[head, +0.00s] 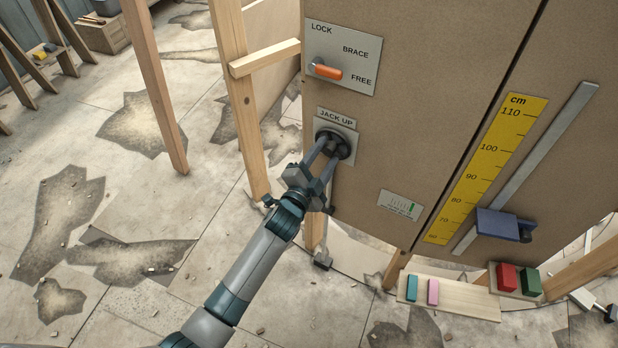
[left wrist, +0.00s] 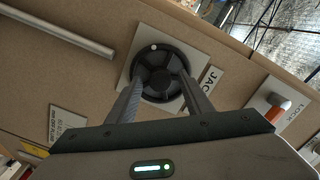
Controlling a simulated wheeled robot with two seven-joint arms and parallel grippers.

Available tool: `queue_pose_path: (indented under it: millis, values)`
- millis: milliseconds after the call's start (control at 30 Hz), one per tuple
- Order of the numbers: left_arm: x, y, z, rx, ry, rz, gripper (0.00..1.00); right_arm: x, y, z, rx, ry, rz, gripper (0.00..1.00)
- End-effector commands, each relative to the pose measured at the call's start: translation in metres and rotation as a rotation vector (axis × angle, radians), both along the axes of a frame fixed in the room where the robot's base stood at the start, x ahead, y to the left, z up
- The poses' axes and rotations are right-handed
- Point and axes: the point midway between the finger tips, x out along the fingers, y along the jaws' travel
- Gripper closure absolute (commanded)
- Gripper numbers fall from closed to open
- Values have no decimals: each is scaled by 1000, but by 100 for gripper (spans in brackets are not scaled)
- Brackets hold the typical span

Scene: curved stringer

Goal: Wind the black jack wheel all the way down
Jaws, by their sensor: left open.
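The black jack wheel (head: 345,146) sits on a pale square plate under the JACK UP label (head: 336,118) on the brown panel. In the left wrist view the wheel (left wrist: 160,70) is round and spoked, with a white dot near its rim. My left gripper (head: 328,147) reaches up to the wheel from below. Its fingers are open, one to each side, with the tips over or against the wheel's face; I cannot tell whether they touch it. The fingers hide part of the wheel in the head view. My right gripper is not in view.
An orange lever (head: 326,71) on the LOCK/BRACE/FREE plate is just above the wheel. A yellow cm scale (head: 484,170) and a blue slider (head: 497,224) are at right. Wooden posts (head: 238,100) stand left of the panel. Coloured blocks lie on boards below.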

Motion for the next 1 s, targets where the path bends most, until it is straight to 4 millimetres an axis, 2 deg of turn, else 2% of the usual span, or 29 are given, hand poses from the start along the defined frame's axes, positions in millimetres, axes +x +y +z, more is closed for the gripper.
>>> queue_pose_path:
  millis: [267,800,1000]
  values:
    - [-27,11,-1,0,1,-1,54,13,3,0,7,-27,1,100]
    - [-126,51,2,0,2,-1,54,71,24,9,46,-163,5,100]
    - [-149,61,4,0,2,-1,54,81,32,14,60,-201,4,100]
